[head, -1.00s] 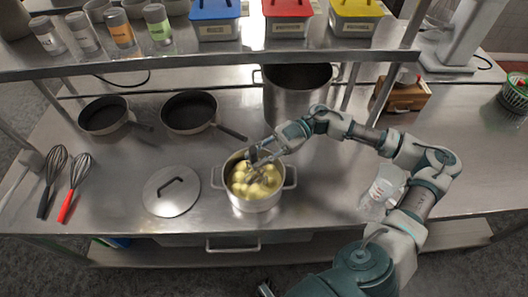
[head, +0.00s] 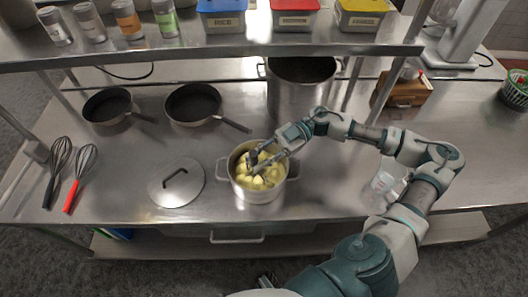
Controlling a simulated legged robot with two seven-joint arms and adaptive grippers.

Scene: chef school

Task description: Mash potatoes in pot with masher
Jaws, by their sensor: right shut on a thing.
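The pot (head: 257,196) stands open on the steel table and holds several yellow potatoes (head: 270,178). My right gripper (head: 262,160) reaches down over the pot opening from the right. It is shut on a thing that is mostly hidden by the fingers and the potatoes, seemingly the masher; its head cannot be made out. My left gripper is not in view.
A lid (head: 176,184) lies left of the pot. Two whisks (head: 82,163) lie at the far left. Two pans (head: 193,104) and a tall stockpot (head: 300,95) stand behind. A shelf (head: 220,52) with jars and coloured bins runs above. A clear jug (head: 383,186) is at right.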

